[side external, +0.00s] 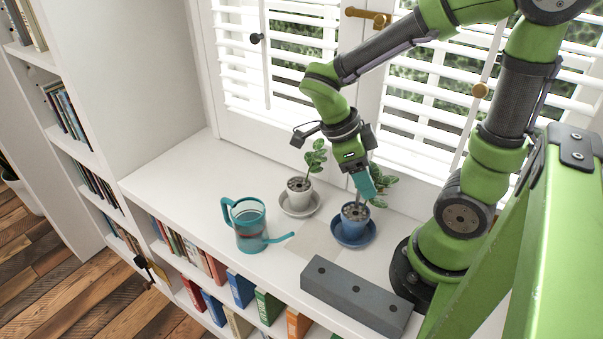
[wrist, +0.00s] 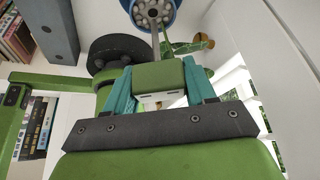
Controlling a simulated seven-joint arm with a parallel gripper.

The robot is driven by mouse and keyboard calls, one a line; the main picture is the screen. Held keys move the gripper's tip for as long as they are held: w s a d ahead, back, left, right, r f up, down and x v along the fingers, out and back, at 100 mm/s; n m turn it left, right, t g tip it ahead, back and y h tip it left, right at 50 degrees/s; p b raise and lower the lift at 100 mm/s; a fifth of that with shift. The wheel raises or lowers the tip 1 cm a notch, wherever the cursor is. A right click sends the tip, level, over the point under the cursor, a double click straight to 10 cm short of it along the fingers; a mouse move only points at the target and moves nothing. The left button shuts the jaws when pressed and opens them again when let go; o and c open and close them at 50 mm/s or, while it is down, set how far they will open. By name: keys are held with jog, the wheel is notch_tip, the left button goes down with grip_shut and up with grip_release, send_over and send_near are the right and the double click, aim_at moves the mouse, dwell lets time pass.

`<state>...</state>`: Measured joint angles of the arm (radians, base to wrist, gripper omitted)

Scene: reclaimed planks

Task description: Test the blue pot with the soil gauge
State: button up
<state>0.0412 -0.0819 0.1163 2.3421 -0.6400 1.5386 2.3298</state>
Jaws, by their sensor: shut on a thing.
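The blue pot (side external: 355,220) stands on a blue saucer (side external: 346,241) on the white sill, with a leafy plant and pale pebbles in it. It also shows at the top of the wrist view (wrist: 127,5). My gripper (side external: 364,184) is right above the blue pot, its teal fingers shut on the soil gauge. In the wrist view the gauge's green body (wrist: 160,75) sits between the fingers (wrist: 158,86). Its thin metal probe (wrist: 156,42) runs to the pebbles in the pot; whether the tip is in the soil or only over it I cannot tell.
A pale pot (side external: 298,186) with a plant on a saucer stands left of the blue pot. A teal watering can (side external: 249,230) stands farther left. A grey block with holes (side external: 357,298) lies in front. Shutters (side external: 440,100) stand close behind.

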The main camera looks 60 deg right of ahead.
jog(key=shift+f, duration=2.75)
jog(key=o, duration=1.2)
jog(key=v, duration=1.7)
jog(key=shift+s, duration=0.15)
jog(key=shift+r, duration=0.1)
jog(key=shift+r, duration=4.4)
